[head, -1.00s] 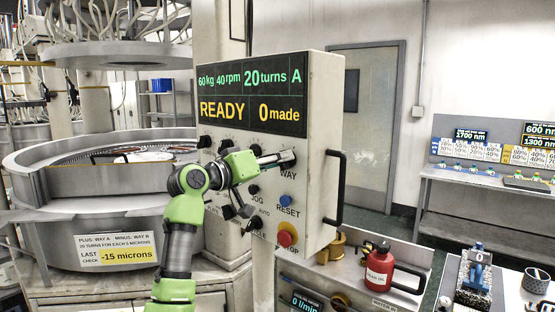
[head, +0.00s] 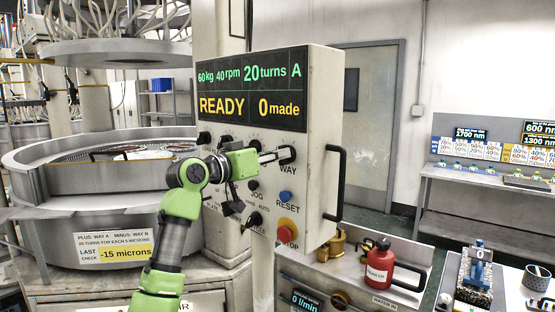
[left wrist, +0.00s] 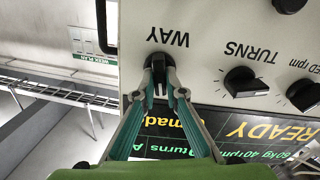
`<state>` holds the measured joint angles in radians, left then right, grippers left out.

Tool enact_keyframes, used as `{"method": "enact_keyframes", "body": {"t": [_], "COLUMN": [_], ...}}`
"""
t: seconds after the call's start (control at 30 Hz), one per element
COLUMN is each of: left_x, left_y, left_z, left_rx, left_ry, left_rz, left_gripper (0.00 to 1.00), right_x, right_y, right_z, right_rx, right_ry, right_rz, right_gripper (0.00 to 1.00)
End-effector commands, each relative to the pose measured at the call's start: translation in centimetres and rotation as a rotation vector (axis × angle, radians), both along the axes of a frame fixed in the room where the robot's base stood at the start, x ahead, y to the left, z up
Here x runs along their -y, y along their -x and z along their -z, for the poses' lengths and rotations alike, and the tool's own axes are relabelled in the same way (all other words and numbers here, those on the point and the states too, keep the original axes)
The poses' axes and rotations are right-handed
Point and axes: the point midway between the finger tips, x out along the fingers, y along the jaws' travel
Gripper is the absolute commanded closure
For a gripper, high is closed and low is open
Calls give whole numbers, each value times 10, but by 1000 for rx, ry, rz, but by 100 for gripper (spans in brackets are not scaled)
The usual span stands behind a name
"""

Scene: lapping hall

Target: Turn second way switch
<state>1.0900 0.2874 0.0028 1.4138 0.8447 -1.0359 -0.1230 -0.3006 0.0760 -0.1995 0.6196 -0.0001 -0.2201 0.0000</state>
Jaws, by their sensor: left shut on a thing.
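The control panel (head: 320,125) is a pale box with a display reading 60 kg, 40 rpm, 20 turns A, READY and 0 made. My left gripper (head: 282,155) is at the panel face, over the WAY switch just above the WAY label. In the left wrist view, the WAY switch (left wrist: 157,60) is a small black knob, and the tips of my left gripper (left wrist: 158,78) are closed on it from both sides. The fingers mostly hide the switch in the head view. My right gripper is not in view.
Several black knobs, a blue RESET button (head: 285,197) and a red stop button (head: 287,231) share the panel. A black handle (head: 335,185) juts from its right side. A red oil can (head: 379,265) stands at lower right. The round lapping machine (head: 90,215) is at left.

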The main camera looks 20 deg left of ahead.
Motion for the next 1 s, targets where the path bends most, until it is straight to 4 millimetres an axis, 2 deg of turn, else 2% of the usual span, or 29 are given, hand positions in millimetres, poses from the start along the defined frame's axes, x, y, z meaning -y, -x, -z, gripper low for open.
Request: {"method": "enact_keyframes", "body": {"t": [0.2, 0.6, 1.0], "left_x": [-1, 2, 3], "left_y": [1, 1, 2], "left_z": [0, -1, -1], "left_rx": [93, 241, 324], "left_ry": [-188, -499, -665], "left_rz": [-3, -3, -2], "left_gripper": [100, 100, 100], "right_x": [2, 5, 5], "right_y": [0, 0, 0], "right_z": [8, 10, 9], "right_rx": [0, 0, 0], "right_ry": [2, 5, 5], "right_rz": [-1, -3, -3], "right_gripper": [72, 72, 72]}}
